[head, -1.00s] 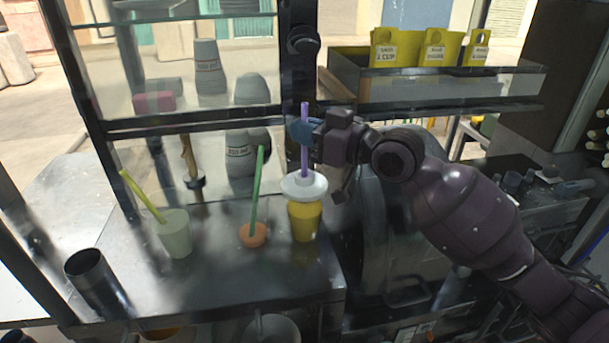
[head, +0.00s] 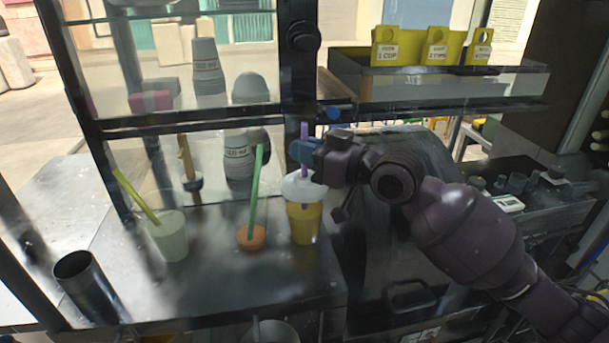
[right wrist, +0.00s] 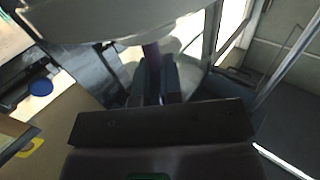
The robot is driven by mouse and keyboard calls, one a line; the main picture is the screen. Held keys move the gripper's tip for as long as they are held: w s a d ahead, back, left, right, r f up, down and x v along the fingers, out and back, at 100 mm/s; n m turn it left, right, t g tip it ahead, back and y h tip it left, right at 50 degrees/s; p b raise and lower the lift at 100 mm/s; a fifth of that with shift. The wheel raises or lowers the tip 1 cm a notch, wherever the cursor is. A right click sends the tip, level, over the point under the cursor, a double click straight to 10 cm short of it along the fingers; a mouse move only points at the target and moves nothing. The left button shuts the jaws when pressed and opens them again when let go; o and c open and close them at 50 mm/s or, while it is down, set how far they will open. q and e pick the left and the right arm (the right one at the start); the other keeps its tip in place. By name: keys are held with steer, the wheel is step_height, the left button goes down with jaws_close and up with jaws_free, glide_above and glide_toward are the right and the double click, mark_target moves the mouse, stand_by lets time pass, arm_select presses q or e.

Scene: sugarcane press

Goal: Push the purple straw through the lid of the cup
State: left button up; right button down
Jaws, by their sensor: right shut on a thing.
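The purple straw (head: 304,131) stands upright above the white lid (head: 297,188) of the cup with yellow drink (head: 305,224). My right gripper (head: 303,151) is shut on the straw, with its blue fingertips just above the lid. A dark streak shows inside the cup below the lid, which looks like the straw's lower end. In the right wrist view, the straw (right wrist: 152,58) runs between the fingers beside a large pale rounded surface. My left gripper is not in view.
A green cup with a yellow straw (head: 170,236) and an orange lid with a green straw (head: 252,238) stand to the left. A dark metal cylinder (head: 88,285) is at the front left. A window frame post (head: 300,70) rises behind the cup.

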mark_target(305, 123)
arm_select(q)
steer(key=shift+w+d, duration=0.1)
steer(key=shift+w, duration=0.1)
arm_select(e)
steer(key=shift+f, duration=0.65)
steer(key=c, duration=1.2)
jaws_free()
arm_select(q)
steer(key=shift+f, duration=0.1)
arm_select(e)
steer(key=shift+r, duration=0.1)
steer(key=shift+r+p, duration=1.65)
steer(key=shift+r, duration=1.8)
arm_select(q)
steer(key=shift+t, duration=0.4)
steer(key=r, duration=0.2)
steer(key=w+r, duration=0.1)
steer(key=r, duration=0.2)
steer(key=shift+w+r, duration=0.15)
arm_select(e)
steer(key=shift+f, duration=0.1)
